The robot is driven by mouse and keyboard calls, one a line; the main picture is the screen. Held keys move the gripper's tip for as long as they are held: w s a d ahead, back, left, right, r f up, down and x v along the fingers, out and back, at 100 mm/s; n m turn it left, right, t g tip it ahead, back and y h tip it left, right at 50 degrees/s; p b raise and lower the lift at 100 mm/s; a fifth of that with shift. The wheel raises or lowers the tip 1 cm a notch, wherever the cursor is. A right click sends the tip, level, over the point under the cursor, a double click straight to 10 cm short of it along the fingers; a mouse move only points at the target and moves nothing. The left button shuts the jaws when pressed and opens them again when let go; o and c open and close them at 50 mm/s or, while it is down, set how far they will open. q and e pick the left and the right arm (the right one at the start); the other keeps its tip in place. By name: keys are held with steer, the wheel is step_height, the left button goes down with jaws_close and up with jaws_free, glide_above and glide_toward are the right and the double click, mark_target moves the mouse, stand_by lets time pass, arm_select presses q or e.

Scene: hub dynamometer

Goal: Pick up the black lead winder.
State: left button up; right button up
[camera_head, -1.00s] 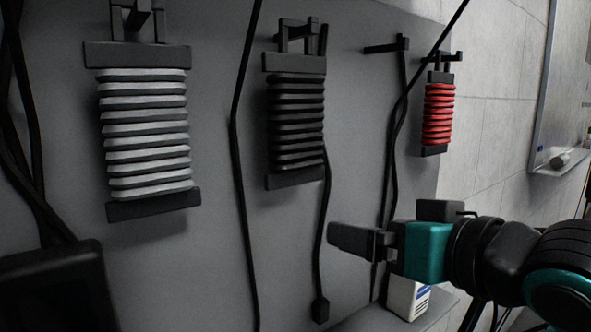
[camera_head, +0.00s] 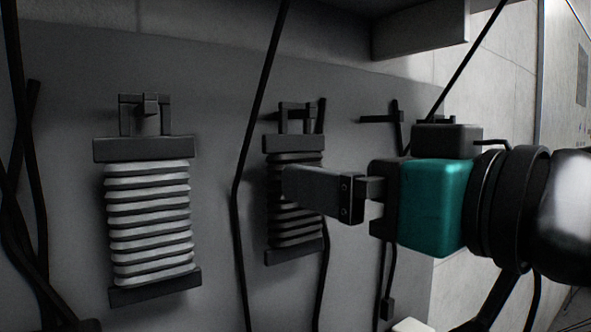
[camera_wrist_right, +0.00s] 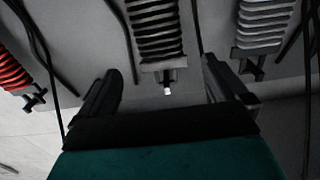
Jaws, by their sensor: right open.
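The black lead winder (camera_head: 283,253) hangs upright by its top loop from a hook on the grey panel, in the middle of the head view. My right gripper (camera_head: 290,184) comes in from the right and covers part of its coils. In the right wrist view the black winder (camera_wrist_right: 155,28) shows beyond and between the open fingers of my right gripper (camera_wrist_right: 160,85), which hold nothing. I cannot tell how far the fingertips are from the winder. My left gripper is not in view.
A white lead winder (camera_head: 150,225) hangs to the left on the panel (camera_head: 215,270). A red winder (camera_wrist_right: 12,70) shows in the wrist view; my right arm hides it in the head view. Loose black cables (camera_head: 238,200) hang between them. A shelf (camera_head: 420,35) juts out above.

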steer(key=p+x, duration=0.3)
glide_above(294, 232)
steer(key=w, duration=0.2)
steer(key=shift+r, duration=0.1)
steer(key=shift+c, duration=0.5)
steer(key=shift+d, duration=0.1)
steer(key=c, duration=1.1)
